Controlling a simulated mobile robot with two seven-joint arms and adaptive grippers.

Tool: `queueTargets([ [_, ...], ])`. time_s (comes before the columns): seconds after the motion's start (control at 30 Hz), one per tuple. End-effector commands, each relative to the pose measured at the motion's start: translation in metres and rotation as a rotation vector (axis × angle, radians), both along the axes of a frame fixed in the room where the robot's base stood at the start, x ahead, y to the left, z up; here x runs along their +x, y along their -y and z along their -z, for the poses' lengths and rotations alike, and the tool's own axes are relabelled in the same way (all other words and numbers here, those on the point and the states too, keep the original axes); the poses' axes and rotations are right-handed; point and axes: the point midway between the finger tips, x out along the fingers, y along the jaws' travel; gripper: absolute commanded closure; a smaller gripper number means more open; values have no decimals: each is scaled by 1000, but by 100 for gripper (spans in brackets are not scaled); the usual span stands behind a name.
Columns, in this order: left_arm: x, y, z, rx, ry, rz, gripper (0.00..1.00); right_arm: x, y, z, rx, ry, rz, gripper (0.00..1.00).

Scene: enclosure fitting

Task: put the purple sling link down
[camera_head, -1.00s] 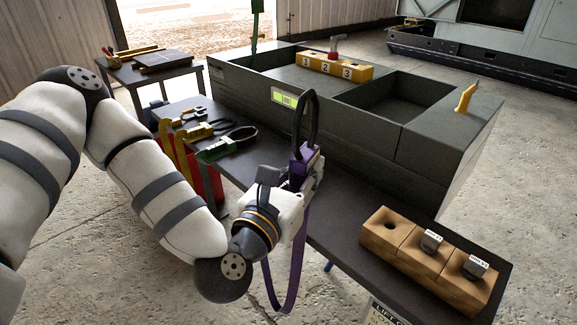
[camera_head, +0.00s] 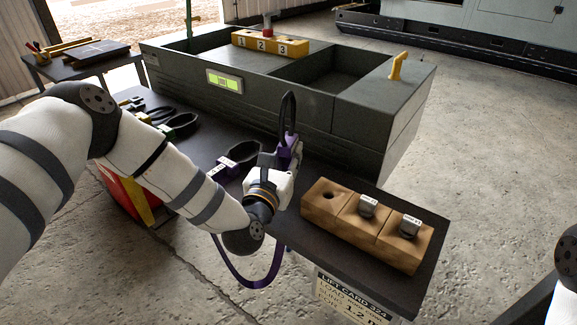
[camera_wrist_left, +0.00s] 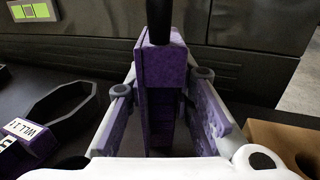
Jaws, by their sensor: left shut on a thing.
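My left gripper (camera_head: 288,160) is shut on the purple sling link (camera_head: 284,153), above the dark bench. The link stands upright with its black loop pointing up, and a purple strap (camera_head: 246,284) hangs below the gripper past the bench's front edge. In the left wrist view the purple body (camera_wrist_left: 162,95) sits between the grey fingers (camera_wrist_left: 163,88). Its lower end is hidden, so I cannot tell whether it touches the bench. My right gripper is out of view; only part of my right arm shows at the right edge.
Another purple piece with a white label (camera_head: 222,168) and black loop lies on the bench (camera_head: 205,145), left of the gripper. Green and yellow links (camera_head: 140,113) lie farther left. A wooden block (camera_head: 366,225) with two grey weights stands right. A grey enclosure (camera_head: 300,105) rises behind.

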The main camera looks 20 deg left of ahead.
Motion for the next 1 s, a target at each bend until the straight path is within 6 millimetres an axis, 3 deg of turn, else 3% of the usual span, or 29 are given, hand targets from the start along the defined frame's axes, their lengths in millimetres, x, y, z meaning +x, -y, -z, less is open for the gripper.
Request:
queueTargets([
  [0.2, 5, 1, 35, 2, -2, -1, 100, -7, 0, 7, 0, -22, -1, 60],
  [0.57, 5, 1, 39, 0, 2, -1, 100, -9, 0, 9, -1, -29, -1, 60],
  [0.6, 5, 1, 39, 1, 1, 0, 74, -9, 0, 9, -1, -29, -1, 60],
  [0.67, 5, 1, 38, 1, 2, 0, 60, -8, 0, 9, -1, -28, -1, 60],
  [1.0, 5, 1, 34, 1, 5, 0, 58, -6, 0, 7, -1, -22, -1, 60],
])
